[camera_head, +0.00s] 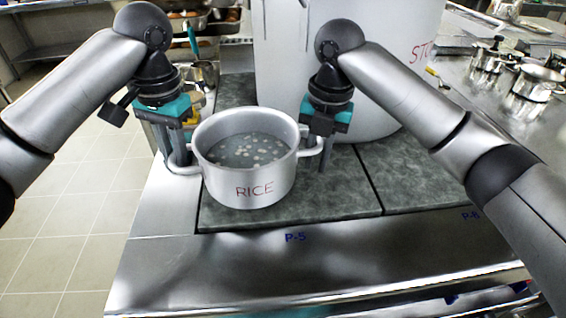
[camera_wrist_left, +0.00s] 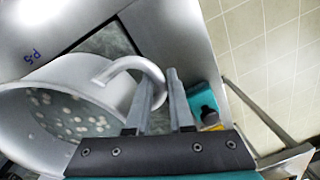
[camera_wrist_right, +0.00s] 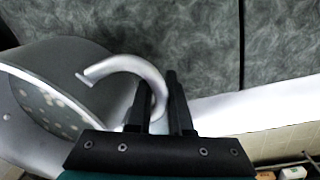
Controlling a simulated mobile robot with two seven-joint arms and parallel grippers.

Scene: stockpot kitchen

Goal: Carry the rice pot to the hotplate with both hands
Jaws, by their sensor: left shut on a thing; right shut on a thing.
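The rice pot (camera_head: 249,187) is a silver pot marked RICE, with cloudy water and pale pieces in it. It stands upright at the left part of the grey stone-patterned hotplate (camera_head: 330,195); I cannot tell whether its base touches the surface. My left gripper (camera_head: 180,160) is shut on the pot's left loop handle, which shows in the left wrist view (camera_wrist_left: 152,72). My right gripper (camera_head: 322,150) is shut on the right loop handle, which shows in the right wrist view (camera_wrist_right: 140,68). The pot's underside is hidden.
A large white stockpot (camera_head: 385,90) with red letters stands right behind the rice pot. Several small steel pots (camera_head: 530,85) stand on the counter at the right. The steel front edge (camera_head: 320,265) is marked P-5 and P-6. Tiled floor (camera_head: 70,220) lies at the left.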

